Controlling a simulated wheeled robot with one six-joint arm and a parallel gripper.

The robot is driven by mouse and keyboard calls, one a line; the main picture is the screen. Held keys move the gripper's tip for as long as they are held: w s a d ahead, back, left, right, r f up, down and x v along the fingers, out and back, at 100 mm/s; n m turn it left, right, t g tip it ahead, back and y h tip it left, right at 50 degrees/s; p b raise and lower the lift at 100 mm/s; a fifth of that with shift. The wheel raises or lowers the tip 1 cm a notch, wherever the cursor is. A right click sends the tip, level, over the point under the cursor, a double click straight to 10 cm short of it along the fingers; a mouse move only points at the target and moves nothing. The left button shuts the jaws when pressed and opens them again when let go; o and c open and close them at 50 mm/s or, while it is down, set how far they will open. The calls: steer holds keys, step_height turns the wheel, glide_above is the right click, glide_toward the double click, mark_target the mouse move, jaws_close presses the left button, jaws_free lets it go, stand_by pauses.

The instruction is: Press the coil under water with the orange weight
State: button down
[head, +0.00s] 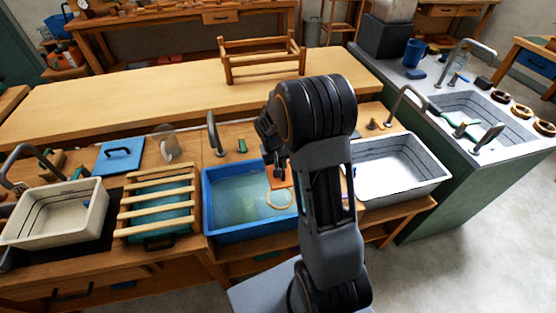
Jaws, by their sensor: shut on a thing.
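A pale tan coil (268,201) shows as a ring in the water of the blue basin (250,233), towards its right side. I cannot tell how deep it sits. My gripper (279,172) points down over the right part of the basin, partly hidden by my arm. It is shut on the orange weight (282,183), which is just behind the coil in the picture. I cannot tell whether the weight touches the coil or the water.
A white basin (440,178) stands to the right of the blue one. A slatted wooden rack (155,198) and a cream basin (100,215) stand to the left. A tap (212,130) rises behind the blue basin. The long bench (130,95) behind is mostly clear.

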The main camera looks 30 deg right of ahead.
steer(key=shift+d+f+b, duration=0.1)
steer(key=shift+f+b, duration=1.7)
steer(key=shift+f, duration=1)
steer(key=shift+f, duration=0.2)
steer(key=shift+s+f+b, duration=0.1)
steer(key=shift+f+b, duration=6.6)
steer(key=shift+f, duration=1.25)
steer(key=shift+r, duration=0.1)
steer(key=c, duration=0.5)
jaws_free()
steer(key=shift+c, duration=0.2)
